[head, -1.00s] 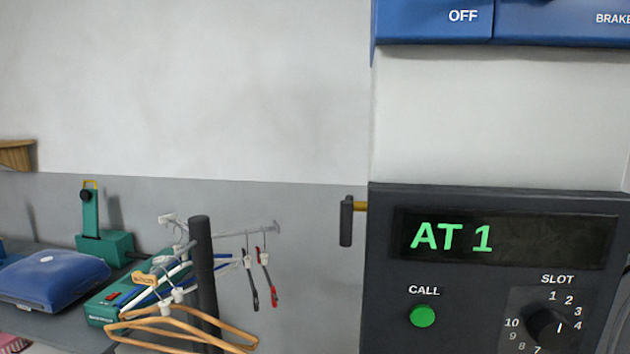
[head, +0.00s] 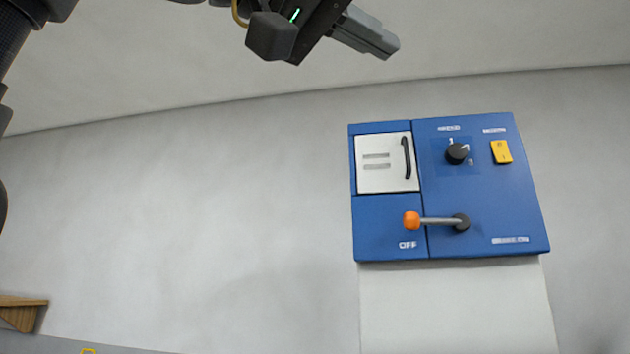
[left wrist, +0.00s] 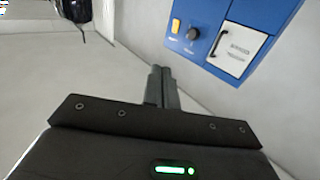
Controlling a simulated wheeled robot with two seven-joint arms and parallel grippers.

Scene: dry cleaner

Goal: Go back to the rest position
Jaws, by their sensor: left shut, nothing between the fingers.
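My left gripper (head: 388,43) is at the top of the head view, its arm coming in from the upper left. Its fingers are together with nothing between them, and it is raised above and apart from the blue control panel (head: 480,190). In the left wrist view the two shut fingers (left wrist: 160,72) point away toward the wall, with the blue panel (left wrist: 262,15) at the upper right. My right gripper is in neither view.
The panel carries an orange-tipped lever (head: 412,221), a black knob (head: 457,153), a yellow switch (head: 501,152) and a white door (head: 380,175) with a black handle. A wooden shelf (head: 22,312) is at the lower left. The wall between is bare.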

